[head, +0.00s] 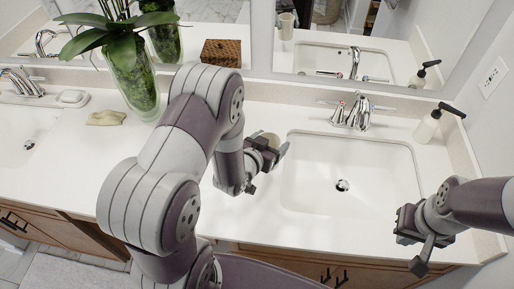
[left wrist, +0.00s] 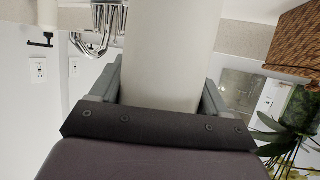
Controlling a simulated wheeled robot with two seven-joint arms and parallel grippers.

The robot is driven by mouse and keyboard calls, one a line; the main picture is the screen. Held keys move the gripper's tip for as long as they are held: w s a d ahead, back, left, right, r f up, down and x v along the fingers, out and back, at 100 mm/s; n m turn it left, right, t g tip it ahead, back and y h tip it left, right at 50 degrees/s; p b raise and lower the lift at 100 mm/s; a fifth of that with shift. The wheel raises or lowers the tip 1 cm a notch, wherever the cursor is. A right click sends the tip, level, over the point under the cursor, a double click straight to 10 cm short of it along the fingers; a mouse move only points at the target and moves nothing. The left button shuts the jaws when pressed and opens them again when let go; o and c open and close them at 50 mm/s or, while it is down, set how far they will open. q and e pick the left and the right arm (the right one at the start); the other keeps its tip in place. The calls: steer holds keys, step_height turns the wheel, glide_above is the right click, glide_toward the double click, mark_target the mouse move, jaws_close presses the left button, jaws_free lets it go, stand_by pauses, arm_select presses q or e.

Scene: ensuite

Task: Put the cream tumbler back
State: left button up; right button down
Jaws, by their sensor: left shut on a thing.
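The cream tumbler (head: 268,138) is between the fingers of my left gripper (head: 267,156), above the counter just left of the right-hand basin. In the left wrist view the tumbler (left wrist: 172,50) fills the middle between the two fingers. Whether its base touches the counter is not clear. My right gripper (head: 414,245) is over the counter's front right, beside the basin, with nothing visible in it; its jaw opening is unclear.
The right sink basin (head: 350,175) and its chrome faucet (head: 355,112) are right of the tumbler. A soap dispenser (head: 430,125) stands at the back right. A plant in a glass vase (head: 135,85), a wicker box (head: 222,53) and a soap bar (head: 106,118) lie leftward. Bare counter (head: 275,110) is behind the tumbler.

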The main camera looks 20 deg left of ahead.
arm_select(q)
steer(key=a+f, duration=0.1)
steer(key=f, duration=0.1)
steer(key=w+a+f, duration=0.1)
steer(key=a+f, duration=0.1)
steer(key=a+f+p, duration=0.1)
steer(key=a+f, duration=0.1)
steer(key=f, duration=0.1)
steer(key=shift+w, duration=0.35)
steer(key=shift+w+f, duration=0.15)
steer(key=shift+f, duration=0.15)
steer(key=o, duration=1.4)
steer(key=shift+s, duration=0.2)
steer(key=shift+o, duration=1)
steer(key=shift+w, duration=0.1)
